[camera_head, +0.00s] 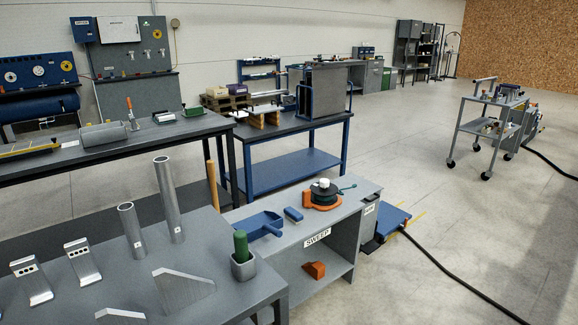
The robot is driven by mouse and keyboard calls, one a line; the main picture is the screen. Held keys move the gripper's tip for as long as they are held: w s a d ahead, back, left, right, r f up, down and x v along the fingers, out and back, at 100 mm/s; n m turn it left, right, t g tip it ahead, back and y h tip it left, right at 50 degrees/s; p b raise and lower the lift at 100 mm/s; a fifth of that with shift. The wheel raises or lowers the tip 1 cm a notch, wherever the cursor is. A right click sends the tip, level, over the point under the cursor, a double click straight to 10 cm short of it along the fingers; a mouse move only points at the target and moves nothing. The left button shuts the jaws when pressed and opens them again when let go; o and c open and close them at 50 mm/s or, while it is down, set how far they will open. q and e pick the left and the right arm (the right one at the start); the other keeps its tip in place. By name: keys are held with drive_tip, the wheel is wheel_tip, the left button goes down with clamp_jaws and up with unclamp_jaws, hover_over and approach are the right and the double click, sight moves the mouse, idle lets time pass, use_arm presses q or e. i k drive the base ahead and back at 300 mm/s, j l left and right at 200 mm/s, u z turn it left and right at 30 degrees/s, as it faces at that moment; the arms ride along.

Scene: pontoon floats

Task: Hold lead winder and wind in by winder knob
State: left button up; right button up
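The lead winder (308,201) sits on the grey bench marked SWEEP, right of centre. It has an orange base and a dark round reel. A white winder knob (324,183) shows on top of the reel. Neither of my grippers is in view, and nothing is touching the winder.
The grey SWEEP bench (358,194) also carries a blue dustpan (258,225) and a blue brush (293,214). A nearer grey bench (215,296) holds upright metal tubes and a green-handled tool in a pot. A black cable (455,277) crosses the open floor at right.

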sight(324, 183)
drive_tip(key=i+l+u, duration=0.65)
drive_tip(key=l+u, duration=0.25)
